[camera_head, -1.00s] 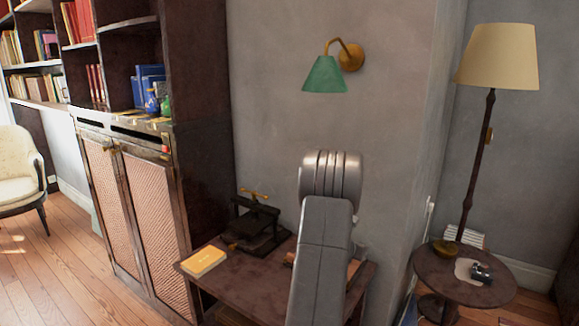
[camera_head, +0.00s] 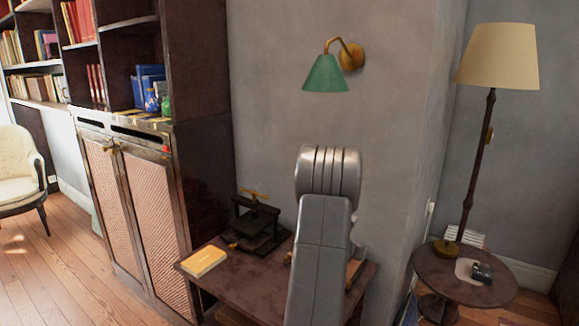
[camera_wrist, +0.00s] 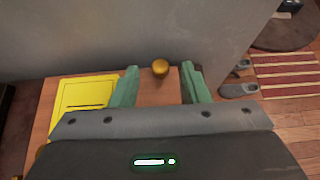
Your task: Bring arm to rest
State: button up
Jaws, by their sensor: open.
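My arm stands raised in front of the small dark table (camera_head: 240,282) in the head view, and its grey links hide part of the table and wall. The gripper itself is hidden behind the arm there. In the wrist view my gripper (camera_wrist: 160,85) shows two green fingers spread apart with nothing held between them. Beyond the fingertips are a wooden tabletop (camera_wrist: 150,95) and a round yellow-gold knob-like thing (camera_wrist: 160,67).
A black press (camera_head: 257,222) and a yellow book (camera_head: 204,261) lie on the table. A cabinet (camera_head: 140,200) stands left. A floor lamp (camera_head: 482,130) and a round side table (camera_head: 465,278) stand right. A green wall lamp (camera_head: 326,74) hangs above. Slippers (camera_wrist: 240,90) lie by a striped rug (camera_wrist: 288,76).

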jog(key=v, duration=1)
jog(key=x, duration=1.3)
jog(key=shift+p, duration=0.35)
jog(key=r+p, duration=0.1)
jog(key=s+r, duration=0.1)
jog(key=a+r+p, duration=0.1)
jog(key=r, duration=0.1)
jog(key=shift+s+r+p, duration=0.1)
jog(key=shift+s+p, duration=0.15)
jog(key=shift+p, duration=0.05)
jog(key=shift+s+a+r+b, duration=0.3)
jog(key=shift+s+b, duration=0.2)
jog(key=shift+b, duration=0.5)
jog(key=shift+s+a+r+t+h+b, duration=0.2)
jog(key=shift+a+r+t+h+b, duration=0.15)
jog(key=shift+b, duration=0.4)
jog(key=shift+s+a+r+t+h+b, duration=0.45)
jog(key=shift+s+r+t+b, duration=0.2)
jog(key=shift+b, duration=1.55)
jog(key=shift+s+a+r+t+h+b, duration=0.4)
jog(key=shift+s+r+t+b, duration=0.25)
jog(key=shift+b, duration=1.55)
jog(key=shift+s, duration=0.15)
